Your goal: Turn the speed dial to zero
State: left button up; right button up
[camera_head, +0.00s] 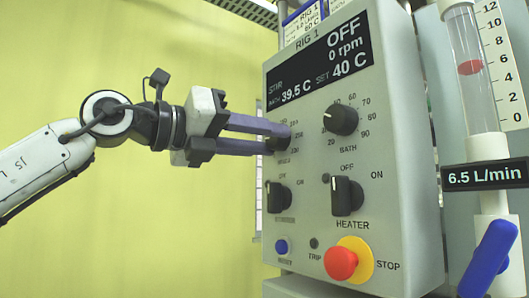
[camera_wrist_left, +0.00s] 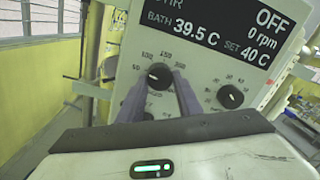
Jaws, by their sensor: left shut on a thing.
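The speed dial (camera_head: 284,138) is a black knob with a printed number scale, at the upper left of the grey control panel under the display. My left gripper (camera_head: 272,139) reaches it from the left, with its two purple-grey fingers shut on the dial, one on each side. The left wrist view also shows the dial (camera_wrist_left: 159,76) between the fingertips; its exact pointer direction is too small to tell. The display (camera_head: 319,62) reads STIR OFF, 0 rpm, bath 39.5 C, set 40 C. My right gripper is not in view.
The bath knob (camera_head: 341,119) is right of the dial. Below are a left switch knob (camera_head: 277,197), the heater knob (camera_head: 347,196), a blue button (camera_head: 282,246) and the red stop button (camera_head: 340,262). A flow meter (camera_head: 470,68) stands at the right.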

pick_arm(q)
jog(key=shift+f+n+b, duration=0.1)
jog(key=shift+n+b, duration=0.45)
jog(key=shift+n, duration=0.45)
jog(key=n+b, duration=0.2)
jog(key=n, duration=0.1)
jog(key=shift+s+n, duration=0.1)
jog(key=shift+n, duration=0.3)
jog(key=n+b, duration=0.2)
jog(key=n, duration=0.1)
jog(key=shift+d+t, duration=0.1)
jog(key=shift+t, duration=0.3)
jog(key=shift+r+n+b, duration=0.25)
jog(key=shift+n+b, duration=0.1)
jog(key=shift+n, duration=0.65)
jog(key=o, duration=1)
jog(key=shift+o, duration=0.2)
